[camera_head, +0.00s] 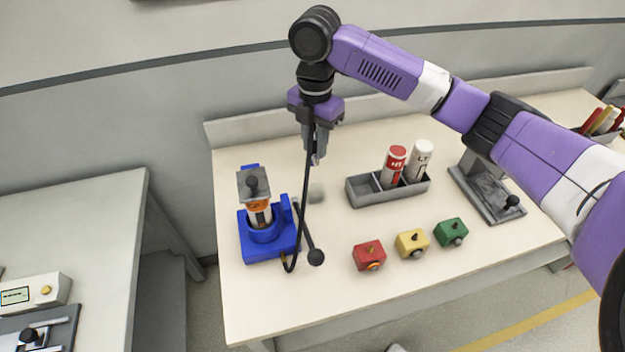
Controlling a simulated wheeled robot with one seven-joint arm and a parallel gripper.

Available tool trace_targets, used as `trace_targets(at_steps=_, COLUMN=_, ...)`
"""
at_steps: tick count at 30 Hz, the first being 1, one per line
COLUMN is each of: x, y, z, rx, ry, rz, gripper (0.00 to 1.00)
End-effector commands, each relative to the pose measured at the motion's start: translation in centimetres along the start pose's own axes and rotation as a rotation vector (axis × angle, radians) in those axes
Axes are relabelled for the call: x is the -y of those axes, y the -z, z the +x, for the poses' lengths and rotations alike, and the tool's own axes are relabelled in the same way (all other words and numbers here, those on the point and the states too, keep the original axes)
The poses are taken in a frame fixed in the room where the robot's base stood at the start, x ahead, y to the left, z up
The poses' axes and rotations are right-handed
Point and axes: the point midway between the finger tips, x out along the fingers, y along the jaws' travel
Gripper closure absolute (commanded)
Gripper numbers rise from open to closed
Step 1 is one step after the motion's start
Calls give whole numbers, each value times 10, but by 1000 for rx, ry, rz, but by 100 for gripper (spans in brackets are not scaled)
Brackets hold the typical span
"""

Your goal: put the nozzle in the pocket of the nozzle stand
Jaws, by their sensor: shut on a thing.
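My gripper (315,150) points down above the table, between the blue unit and the grey holder. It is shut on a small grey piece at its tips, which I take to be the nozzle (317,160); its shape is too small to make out. A thin black hose (306,205) hangs from beside the gripper and curves down to the table by the blue unit. The blue unit (262,250) holds an orange and white cylinder under a grey plate with a black knob. I cannot tell for sure which thing is the nozzle stand, and no pocket shows clearly.
A black ball-ended lever (316,257) sticks out beside the blue unit. A grey divided holder (375,197) carries a red and a white cylinder. Red (369,256), yellow (411,243) and green (451,232) blocks stand in front. A grey fixture (487,195) is at the right.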

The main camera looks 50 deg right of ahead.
Motion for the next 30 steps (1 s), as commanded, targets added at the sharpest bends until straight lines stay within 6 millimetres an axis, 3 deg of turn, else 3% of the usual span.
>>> trace_targets(at_steps=9, x=1, y=0, z=71, rx=0, ry=2, rz=1, gripper=100)
trace_targets(at_steps=17, x=0, y=0, z=93, rx=1, ry=0, rz=1, gripper=100)
trace_targets(at_steps=24, x=0, y=0, z=126, rx=0, ry=1, rz=0, gripper=100)
trace_targets(at_steps=30, x=0, y=-1, z=131, rx=2, ry=-1, rz=0, gripper=100)
